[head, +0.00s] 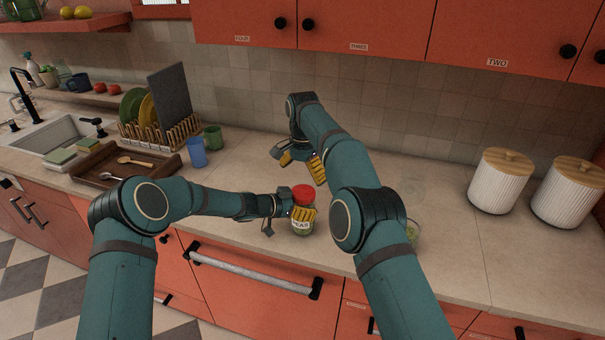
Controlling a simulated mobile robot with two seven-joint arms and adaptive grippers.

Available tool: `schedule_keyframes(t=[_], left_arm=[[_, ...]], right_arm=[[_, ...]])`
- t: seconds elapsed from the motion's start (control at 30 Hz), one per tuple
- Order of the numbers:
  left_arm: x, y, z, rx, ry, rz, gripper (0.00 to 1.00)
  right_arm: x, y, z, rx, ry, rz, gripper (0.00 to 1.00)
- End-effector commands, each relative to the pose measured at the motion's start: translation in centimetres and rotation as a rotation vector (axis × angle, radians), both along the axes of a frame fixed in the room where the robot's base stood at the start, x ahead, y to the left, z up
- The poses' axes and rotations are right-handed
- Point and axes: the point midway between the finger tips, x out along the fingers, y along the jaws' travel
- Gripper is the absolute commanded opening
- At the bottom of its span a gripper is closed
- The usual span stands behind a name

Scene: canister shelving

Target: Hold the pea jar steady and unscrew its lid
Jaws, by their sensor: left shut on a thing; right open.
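The pea jar (302,228) is clear glass with a white label and a red lid (303,191). It stands upright near the front edge of the counter in the head view. My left gripper (293,212) comes from the left and is shut around the jar's body below the lid, its yellow pad partly covering the label. The lid is on the jar. My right gripper (301,166) is open and empty, behind and above the jar, fingers apart with yellow pads showing. It does not touch the lid.
A bowl with green contents (412,231) is partly hidden behind my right arm. Two white ribbed canisters (498,185) (566,195) stand at right. A blue cup (197,152), green mug (213,137), wooden tray (92,178) and dish rack (187,128) are at left. Red cabinets (380,28) hang above.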

Motion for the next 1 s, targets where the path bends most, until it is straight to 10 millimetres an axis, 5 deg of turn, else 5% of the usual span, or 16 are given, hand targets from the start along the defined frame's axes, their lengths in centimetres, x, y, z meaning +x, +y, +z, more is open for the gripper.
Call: schedule_keyframes(t=[0.43,0.87,1.0], left_arm=[[0.0,0.0,-0.1,0.002,0.001,0.0,0.0],[0.0,0.0,-0.1,0.002,0.001,0.0,0.0],[0.0,0.0,-0.1,0.002,0.001,0.0,0.0]], right_arm=[[0.0,-0.1,-5.9,0.0,0.001,0.001,1.0],[0.0,0.0,-6.8,0.001,-0.001,0.001,1.0],[0.0,0.0,-6.8,0.001,-0.001,0.001,0.58]])
